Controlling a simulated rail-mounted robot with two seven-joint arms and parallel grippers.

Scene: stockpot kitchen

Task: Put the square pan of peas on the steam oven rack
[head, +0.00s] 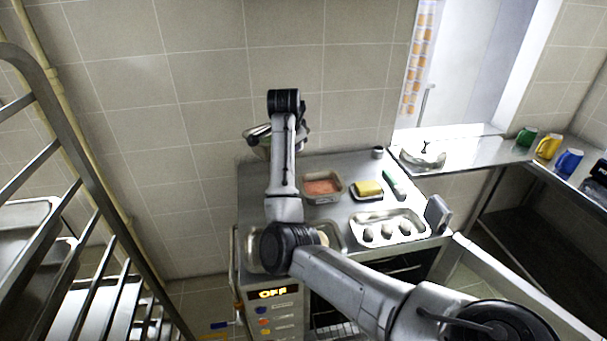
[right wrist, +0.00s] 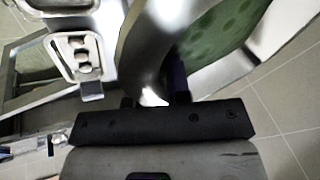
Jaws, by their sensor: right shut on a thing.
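My right gripper (right wrist: 153,98) is shut on the rim of a metal pan holding green peas (right wrist: 222,28) in the right wrist view. In the head view the pan (head: 260,150) is held near the tiled wall, over the back left of the counter, mostly hidden behind my right arm. It looks tilted. Below the counter front is an oven with a lit OFF panel (head: 272,293). Beside the panel, a wire rack (head: 335,329) shows in a dark opening, cut by my arm and the frame edge. My left gripper is not in view.
The counter holds a pan of pink food (head: 323,197), a yellow block (head: 368,188), a green-and-white item (head: 394,186) and a tray (head: 420,234) with several dark lumps. A metal tray (head: 247,250) lies under my arm. A tall rack (head: 75,150) stands left; mugs (head: 548,147) stand right.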

